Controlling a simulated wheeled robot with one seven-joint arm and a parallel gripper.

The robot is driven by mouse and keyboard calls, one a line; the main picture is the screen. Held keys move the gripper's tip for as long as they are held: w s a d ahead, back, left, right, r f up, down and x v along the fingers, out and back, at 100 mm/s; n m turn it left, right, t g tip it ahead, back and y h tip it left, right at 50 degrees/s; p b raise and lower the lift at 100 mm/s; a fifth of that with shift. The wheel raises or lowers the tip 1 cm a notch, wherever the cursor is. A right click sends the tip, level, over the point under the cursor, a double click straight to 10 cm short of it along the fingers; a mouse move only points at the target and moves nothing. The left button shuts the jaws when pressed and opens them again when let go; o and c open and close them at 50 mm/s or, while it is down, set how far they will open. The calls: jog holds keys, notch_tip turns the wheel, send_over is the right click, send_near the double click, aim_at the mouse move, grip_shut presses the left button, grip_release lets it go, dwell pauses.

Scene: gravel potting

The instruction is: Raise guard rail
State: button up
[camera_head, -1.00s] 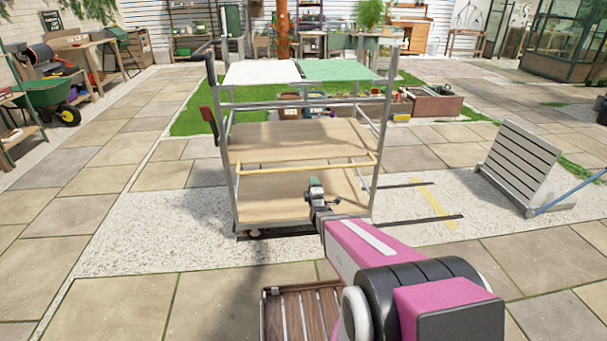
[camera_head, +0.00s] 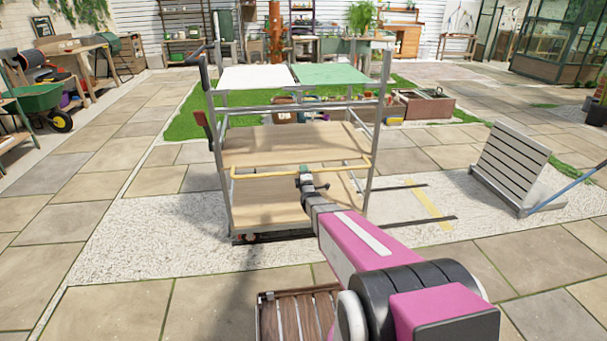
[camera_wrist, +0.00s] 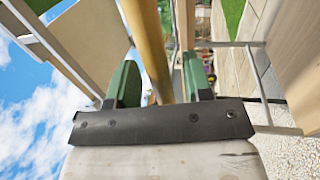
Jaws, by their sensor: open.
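The guard rail is a yellow bar (camera_head: 262,173) across the front of a grey-framed wheeled rack (camera_head: 224,195), at about the level between its two wooden shelves. My gripper (camera_head: 305,180) is at the rail, right of its middle. In the wrist view the yellow rail (camera_wrist: 148,45) runs lengthwise between the two green fingers of my gripper (camera_wrist: 160,82), nearer the left finger. The fingers are apart, with a gap beside the rail. The wrist's dark plate hides the rail's lower part in that view.
The rack's top holds a white panel (camera_head: 257,77) and a green panel (camera_head: 332,73). A slatted grey panel (camera_head: 511,165) stands on the gravel at right. A wooden slatted thing (camera_head: 300,315) lies under my arm. Paving left of the rack is clear.

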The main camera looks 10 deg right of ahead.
jog(key=shift+w, duration=0.15)
grip_shut()
jog(key=shift+r, duration=0.1)
